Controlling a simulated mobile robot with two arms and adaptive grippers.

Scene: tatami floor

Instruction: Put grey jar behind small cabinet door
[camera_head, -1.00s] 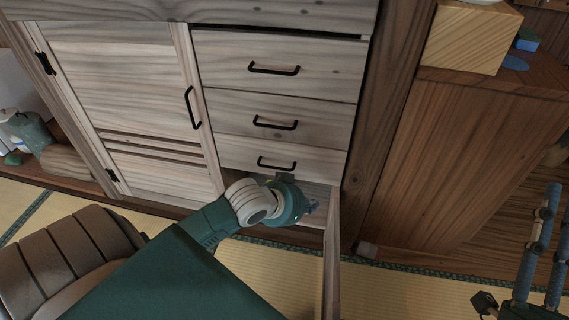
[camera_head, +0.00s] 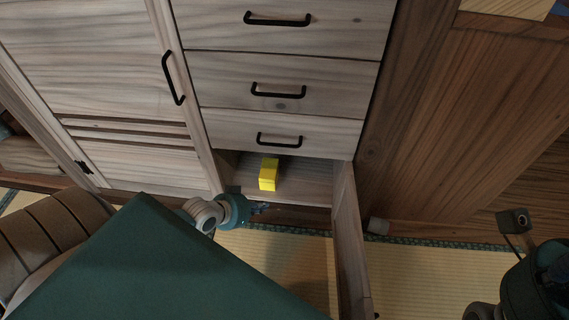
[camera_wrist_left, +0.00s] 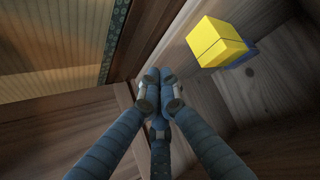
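The small cabinet door (camera_head: 350,235) hangs open below the drawers, exposing a low compartment (camera_head: 312,177). A yellow block (camera_head: 268,174) stands inside, also seen in the left wrist view (camera_wrist_left: 216,42). My left gripper (camera_head: 262,208) is at the front edge of the compartment, in front of the block. In the left wrist view its fingertips (camera_wrist_left: 158,80) are together with nothing between them, apart from the block. Part of my right gripper shows at the lower right; its fingers cannot be made out. I cannot make out a grey jar in the current views.
Three drawers with black handles, the lowest (camera_head: 240,133) just above the compartment, are shut. A larger cabinet door (camera_head: 95,60) at the left is shut. A wooden side panel (camera_head: 450,140) stands at the right. Tatami floor (camera_head: 425,275) is clear beyond the open door.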

